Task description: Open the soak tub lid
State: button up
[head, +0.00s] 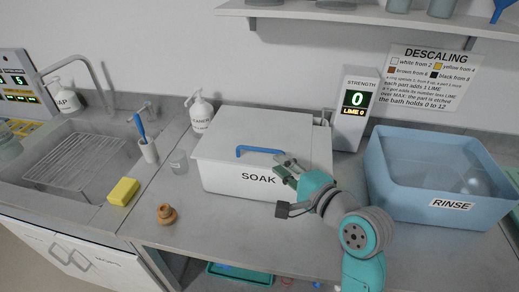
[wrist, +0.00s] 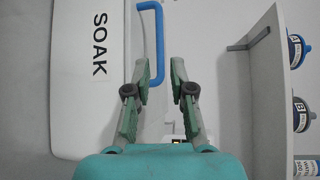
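The white soak tub (head: 225,177) stands on the counter, marked SOAK on its front. Its flat lid (head: 220,135) lies closed on top, with a blue bar handle (head: 260,150). My gripper (head: 283,185) is at the tub's front right, near the handle's right end. In the wrist view my gripper (wrist: 160,75) is open, its two fingers apart. The blue handle (wrist: 160,45) reaches in between or beside the fingertips there; I cannot tell whether they touch.
A blue RINSE basin (head: 430,185) with liquid stands at the right. A strength display (head: 354,105) reading 0 stands behind. A yellow sponge (head: 123,191), a brown knob-like object (head: 166,214) and a clear cup (head: 179,162) are at the left. A shelf (head: 380,16) hangs above.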

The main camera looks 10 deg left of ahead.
aim_at(263, 151)
jog(key=x, duration=0.9)
jog(key=shift+w, duration=0.1)
grip_shut()
